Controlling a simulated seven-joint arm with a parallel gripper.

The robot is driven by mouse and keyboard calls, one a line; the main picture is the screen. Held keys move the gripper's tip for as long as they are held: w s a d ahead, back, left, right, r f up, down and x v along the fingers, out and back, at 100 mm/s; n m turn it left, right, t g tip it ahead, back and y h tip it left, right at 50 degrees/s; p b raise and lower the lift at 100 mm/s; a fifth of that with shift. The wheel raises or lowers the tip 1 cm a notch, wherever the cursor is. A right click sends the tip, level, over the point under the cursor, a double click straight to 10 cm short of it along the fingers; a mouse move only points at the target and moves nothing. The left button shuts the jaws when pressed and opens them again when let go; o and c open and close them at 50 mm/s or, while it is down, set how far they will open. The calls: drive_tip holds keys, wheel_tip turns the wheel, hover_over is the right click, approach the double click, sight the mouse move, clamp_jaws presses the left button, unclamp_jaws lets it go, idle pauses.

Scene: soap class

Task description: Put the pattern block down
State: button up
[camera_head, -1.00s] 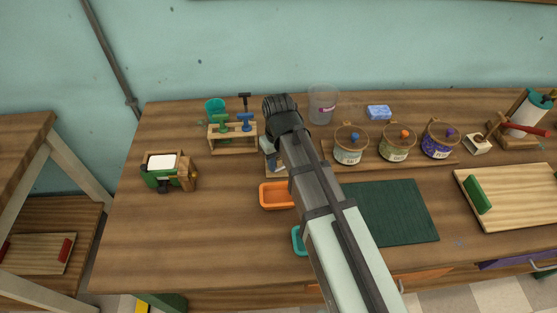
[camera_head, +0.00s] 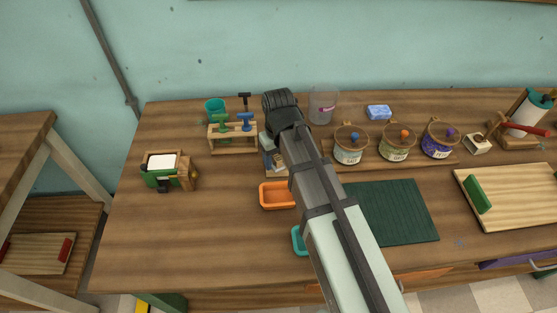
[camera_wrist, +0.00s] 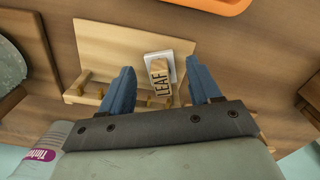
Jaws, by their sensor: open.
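The pattern block (camera_wrist: 160,78), a small wooden block marked LEAF with a pale grey-white part at its far end, is on a light wooden rack (camera_wrist: 105,45) with short pegs. My gripper (camera_wrist: 160,68) is open, its two blue fingers on either side of the block with clear gaps. In the head view my arm covers most of the rack and part of the gripper; only a fingertip (camera_head: 265,142) and a bit of the block area show beside it.
An orange tray (camera_head: 277,206) lies just in front, and a teal tray (camera_head: 299,241) is partly behind my arm. A peg stand with stamps (camera_head: 233,146) is left, lidded jars (camera_head: 350,156) and a clear cup (camera_head: 322,104) right. The table's front left is clear.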

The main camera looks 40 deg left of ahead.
sight(278, 160)
wheel_tip(278, 160, up, 11)
drive_tip(key=shift+f, duration=0.2)
idle(0.3)
idle(0.5)
